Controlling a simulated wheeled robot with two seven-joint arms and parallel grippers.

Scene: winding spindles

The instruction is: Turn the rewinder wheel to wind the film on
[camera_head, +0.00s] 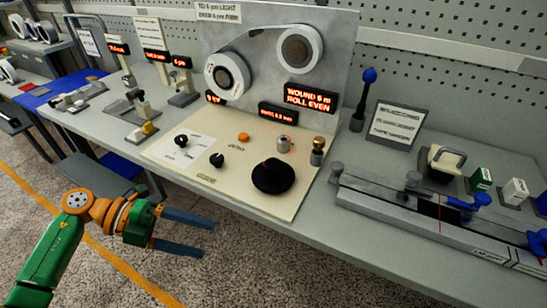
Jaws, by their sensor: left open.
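The rewinder stands on the bench, with a cream base plate (225,181) and a grey upright panel (338,55). Two film reels sit on the panel, a left reel (227,75) and an upper right reel (299,48). A large black wheel or knob (272,177) lies at the front right of the base plate; I take it as the rewinder wheel. A red display reading about "WOUND 6 m ROLL EVEN" (311,97) is lit. My left gripper (194,234) is open and empty, in front of and below the bench edge, left of the wheel. My right gripper is not in view.
Small black knobs (216,160), an orange button (243,137) and a brass post (318,151) share the base plate. A long slide device (430,209) lies to the right. A sign (395,125) and a blue-topped lever (364,98) stand behind it. Open floor lies before the bench.

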